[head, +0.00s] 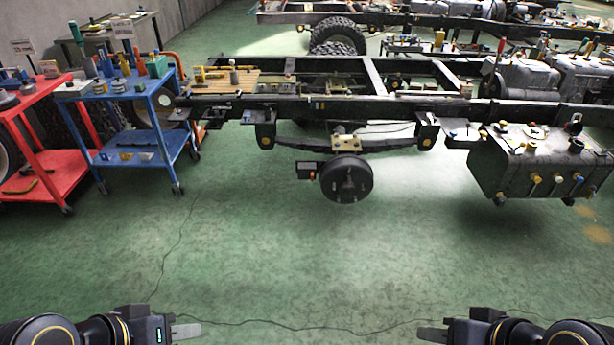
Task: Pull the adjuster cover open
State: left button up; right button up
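A round black brake drum (347,179) hangs at the end of the axle under the near chassis frame, in the middle of the head view. A small dark box (306,170) with an orange-red spot sits just left of the drum. It may be the adjuster cover, but it is too small to tell, and so is whether it is open. My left gripper (189,331) is at the bottom left, pointing right, and my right gripper (430,334) is at the bottom right, pointing left. Both are well in front of the drum, touching nothing visible. Their finger gaps cannot be made out.
The black chassis frame (405,105) spans the view behind the drum. A dark tank (545,165) with yellow caps hangs at the right. A blue cart (135,155) and a red cart (45,185) stand at the left. The green floor (300,260) before me is clear.

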aim_at(306, 170)
jog(key=i+u, duration=0.1)
jog(key=i, duration=0.4)
jog(key=i+l+u, duration=0.1)
jog(key=i, duration=0.45)
jog(key=i+l+u, duration=0.1)
jog(key=i, duration=0.4)
jog(key=i+l+u, duration=0.15)
jog(key=i, duration=0.35)
jog(key=i+l+u, duration=0.1)
jog(key=i+l, duration=0.25)
jog(key=i, duration=0.15)
